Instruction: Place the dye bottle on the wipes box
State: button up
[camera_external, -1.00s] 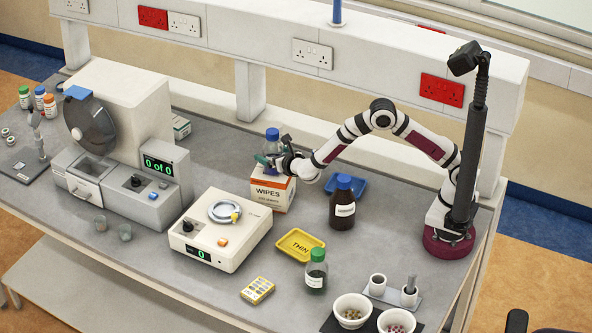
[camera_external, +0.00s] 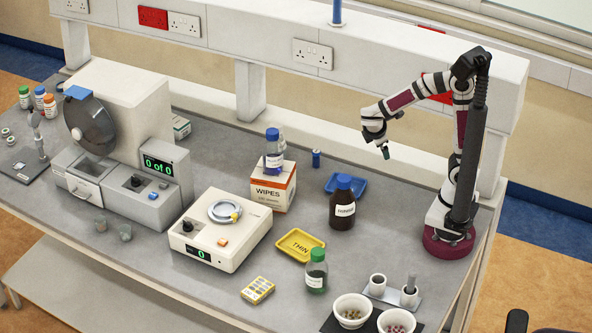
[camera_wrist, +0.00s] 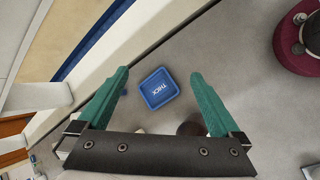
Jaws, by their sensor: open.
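A clear bottle with a blue cap and a white label, which I take as the dye bottle (camera_external: 273,148), stands upright on top of the wipes box (camera_external: 271,190) in the external view. Its label is too small to read. The white and orange wipes box stands on the bench behind the white balance-like device. My gripper (camera_external: 385,151) is raised to the right of the bottle and box, well apart from both. In the wrist view my gripper (camera_wrist: 160,74) shows its two green fingers spread wide with nothing held between them.
A blue tray (camera_external: 347,184) lies below my gripper, and a brown bottle (camera_external: 342,210) stands in front of it. A yellow tray (camera_external: 300,246) and a green-capped bottle (camera_external: 316,272) are nearer the front.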

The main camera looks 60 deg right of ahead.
jog(key=s+a+m+y, duration=0.4)
jog(key=s+m, duration=0.3)
jog(key=s+a+m+g+y, duration=0.1)
jog(key=s+a+m+y, duration=0.3)
jog(key=s+m, duration=0.4)
jog(key=shift+s+f+y, duration=0.15)
jog(key=shift+f+y, duration=0.25)
jog(key=shift+y, duration=0.2)
